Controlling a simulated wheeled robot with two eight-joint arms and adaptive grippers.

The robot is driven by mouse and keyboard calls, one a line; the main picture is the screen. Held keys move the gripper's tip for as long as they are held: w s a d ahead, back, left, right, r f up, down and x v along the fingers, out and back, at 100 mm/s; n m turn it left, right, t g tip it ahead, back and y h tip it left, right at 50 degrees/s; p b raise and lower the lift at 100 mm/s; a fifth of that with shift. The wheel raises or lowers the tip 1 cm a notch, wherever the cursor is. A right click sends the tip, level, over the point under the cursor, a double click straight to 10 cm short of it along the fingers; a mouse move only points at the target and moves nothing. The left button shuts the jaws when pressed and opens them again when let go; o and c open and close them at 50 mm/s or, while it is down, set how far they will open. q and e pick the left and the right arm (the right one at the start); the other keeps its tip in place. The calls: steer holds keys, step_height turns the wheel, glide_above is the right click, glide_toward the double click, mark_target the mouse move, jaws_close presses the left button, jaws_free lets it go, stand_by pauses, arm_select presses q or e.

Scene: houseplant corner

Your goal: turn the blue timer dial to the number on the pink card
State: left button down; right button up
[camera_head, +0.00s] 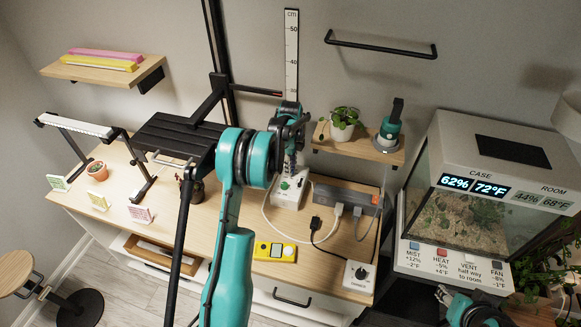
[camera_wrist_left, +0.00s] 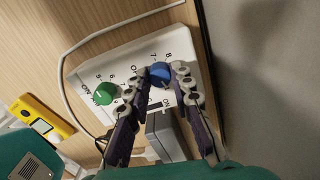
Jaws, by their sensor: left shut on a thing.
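A white timer box (camera_head: 287,199) stands on the wooden bench; it fills the middle of the left wrist view (camera_wrist_left: 125,62). It has a green dial (camera_wrist_left: 104,93) and a blue dial (camera_wrist_left: 160,72), with printed numbers around both. My left gripper (camera_head: 290,168) reaches down onto the box, its fingertips (camera_wrist_left: 159,80) shut on the blue dial from both sides. The fingers hide the blue dial in the head view. The pink card (camera_head: 140,214) stands at the left front of the bench; its number is too small to read. My right gripper (camera_head: 478,314) is partly visible at the bottom right, its jaws unclear.
A grey power strip (camera_head: 340,196) with plugs and cables lies right of the timer box. A yellow meter (camera_head: 275,252) and a white dial box (camera_head: 360,275) are at the bench front. A green card (camera_head: 58,183) and a yellow card (camera_head: 98,201) stand left of the pink one.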

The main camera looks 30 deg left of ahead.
arm_select(q)
steer(key=n, duration=0.4)
steer(key=shift+n, duration=0.3)
steer(key=n, duration=0.3)
steer(key=shift+n+b, duration=0.3)
steer(key=shift+n, duration=0.1)
steer(key=n, duration=1.2)
steer(key=shift+n, duration=0.3)
steer(key=n, duration=0.4)
steer(key=shift+n, duration=0.3)
steer(key=n, duration=0.3)
steer(key=shift+b, duration=0.3)
steer(key=shift+n, duration=2.2)
